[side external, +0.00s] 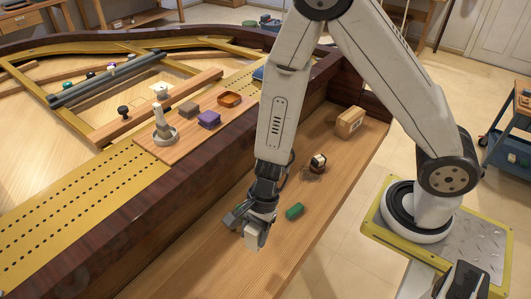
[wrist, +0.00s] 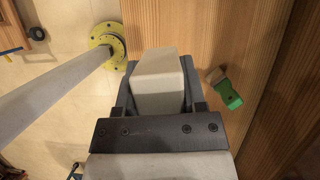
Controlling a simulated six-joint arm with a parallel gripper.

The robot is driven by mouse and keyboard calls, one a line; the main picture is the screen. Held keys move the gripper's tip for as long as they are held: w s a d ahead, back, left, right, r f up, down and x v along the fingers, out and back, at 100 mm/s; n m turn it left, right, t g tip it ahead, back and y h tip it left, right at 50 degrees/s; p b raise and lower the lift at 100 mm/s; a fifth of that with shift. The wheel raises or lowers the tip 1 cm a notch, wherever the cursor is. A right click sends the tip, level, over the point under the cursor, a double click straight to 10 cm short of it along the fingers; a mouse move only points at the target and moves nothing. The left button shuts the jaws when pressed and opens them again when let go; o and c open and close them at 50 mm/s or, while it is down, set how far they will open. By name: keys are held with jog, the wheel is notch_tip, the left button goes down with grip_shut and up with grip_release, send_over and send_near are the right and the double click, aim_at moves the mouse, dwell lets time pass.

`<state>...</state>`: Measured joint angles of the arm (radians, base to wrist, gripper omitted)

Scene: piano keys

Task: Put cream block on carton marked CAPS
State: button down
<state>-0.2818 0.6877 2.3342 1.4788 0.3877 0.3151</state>
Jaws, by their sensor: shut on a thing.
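My gripper (side external: 249,228) is shut on the cream block (side external: 254,239), low over the front part of the wooden key bed. In the wrist view the cream block (wrist: 160,82) fills the space between the two dark fingers (wrist: 160,98). A tan carton (side external: 349,122) stands on the far right part of the key bed, well away from my gripper. Its small dark marking is too small to read, so I cannot tell if it says CAPS. The carton is not clearly in the wrist view.
A green block (side external: 294,211) lies on the bed beside my gripper; it also shows in the wrist view (wrist: 229,95). A small dark and cream item (side external: 318,162) stands between it and the carton. A dark wooden rail (side external: 150,215) runs along the left.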

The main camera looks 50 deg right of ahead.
jog(key=w+d+r+n+g+h, duration=0.2)
jog(key=w+d+n+h, duration=0.15)
jog(key=d+n, duration=0.9)
jog(key=w+d+r+n+g+h, duration=0.2)
jog(key=w+d+n, duration=0.45)
jog(key=d, duration=1.05)
jog(key=s+d+r+n+t+h, duration=0.1)
jog(key=s+d+n, duration=0.3)
jog(key=d, duration=0.5)
jog(key=s+d+r+n+t+h, duration=0.1)
jog(key=s+d+n, duration=0.4)
jog(key=d, duration=0.5)
jog(key=s+d+r+n+t+h, duration=0.1)
jog(key=s+d+r+n+t, duration=0.1)
jog(key=d+n, duration=0.5)
jog(key=s+d+r, duration=0.1)
jog(key=s+d, duration=0.1)
jog(key=d, duration=0.1)
jog(key=shift+s+r, duration=0.2)
jog(key=shift+r, duration=0.1)
jog(key=shift+d+h, duration=0.15)
jog(key=shift+h, duration=0.1)
